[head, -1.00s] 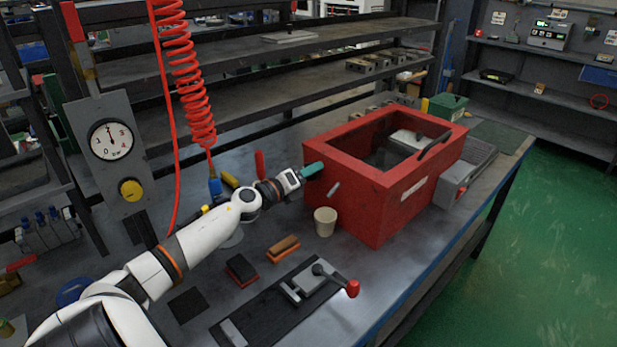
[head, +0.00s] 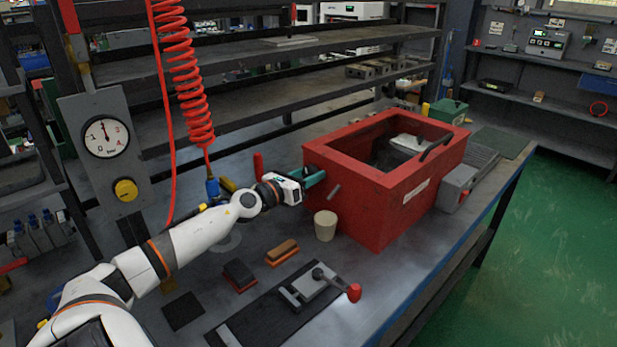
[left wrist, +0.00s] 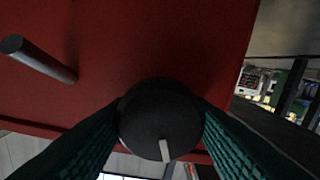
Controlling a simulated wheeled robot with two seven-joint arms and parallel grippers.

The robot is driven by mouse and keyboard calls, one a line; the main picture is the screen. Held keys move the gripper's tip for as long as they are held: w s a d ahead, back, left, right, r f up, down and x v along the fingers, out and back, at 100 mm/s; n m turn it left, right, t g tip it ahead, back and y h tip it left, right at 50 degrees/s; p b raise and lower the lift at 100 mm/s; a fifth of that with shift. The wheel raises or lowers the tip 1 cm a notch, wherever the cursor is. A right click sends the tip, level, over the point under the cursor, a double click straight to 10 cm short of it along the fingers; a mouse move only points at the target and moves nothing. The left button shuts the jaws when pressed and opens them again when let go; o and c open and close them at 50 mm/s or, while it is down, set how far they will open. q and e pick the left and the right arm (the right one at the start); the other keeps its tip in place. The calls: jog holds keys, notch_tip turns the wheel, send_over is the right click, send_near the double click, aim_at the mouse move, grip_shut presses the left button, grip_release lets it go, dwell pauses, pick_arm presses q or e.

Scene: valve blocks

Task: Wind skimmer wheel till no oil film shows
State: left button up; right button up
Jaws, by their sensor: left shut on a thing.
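The red tank (head: 372,203) stands on the bench with its top open and dark inside. I cannot tell from here whether oil film lies in it. In the left wrist view the black round skimmer wheel (left wrist: 160,117), with a pale mark on its face, sits against the red tank wall (left wrist: 160,45). My left gripper (head: 312,180) is at the tank's left side, its green fingers shut on the wheel from both sides, as the left wrist view (left wrist: 160,130) shows. A grey spout (left wrist: 40,58) sticks out of the wall beside it. My right gripper is not in view.
A beige cup (head: 325,226) stands below the spout. Two brush-like blocks (head: 282,252) and a clamp with a red knob (head: 318,285) lie in front. A gauge panel (head: 107,150) and red coiled hose (head: 185,85) are at left.

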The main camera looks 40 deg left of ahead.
pick_arm(q)
jog(key=shift+d+f, duration=0.1)
jog(key=shift+f, duration=0.05)
dwell(0.3)
jog(key=o, duration=1)
jog(key=shift+c, duration=0.2)
jog(key=shift+s, duration=0.1)
jog(key=s+a+b, duration=0.1)
jog(key=s, duration=1)
jog(key=shift+s, duration=0.4)
jog(key=shift+a, duration=0.1)
